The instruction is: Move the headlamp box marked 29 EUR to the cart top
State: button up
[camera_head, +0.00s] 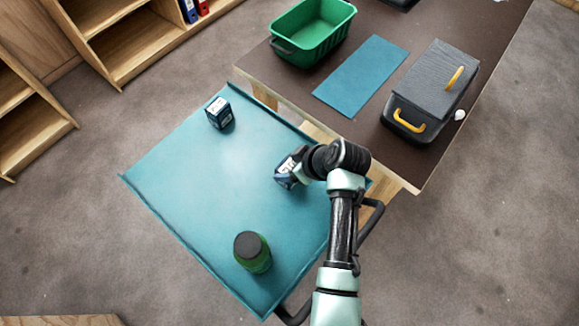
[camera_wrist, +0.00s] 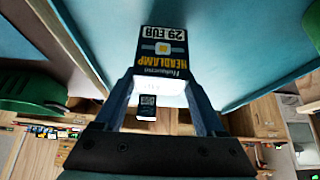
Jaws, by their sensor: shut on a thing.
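The headlamp box marked 29 EUR (camera_wrist: 163,48) is dark with a yellow HEADLAMP label and sits between the two fingers of my gripper (camera_wrist: 162,88). In the head view this box (camera_head: 286,178) is over the right part of the teal cart top (camera_head: 180,175). My gripper (camera_head: 299,164) is shut on it, and the wrist partly covers it. I cannot tell whether the box touches the cart top. Its printed price reads clearly in the wrist view.
Another dark box (camera_head: 219,113) stands near the cart's far corner. A green jar with a dark lid (camera_head: 252,252) stands near its front. The brown table (camera_head: 345,112) behind holds a green crate (camera_head: 313,50), a blue mat (camera_head: 361,76) and a black case (camera_head: 428,112).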

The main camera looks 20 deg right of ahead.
jog(key=shift+f, duration=0.95)
jog(key=shift+f, duration=0.15)
jog(key=o, duration=1.4)
jog(key=shift+o, duration=0.2)
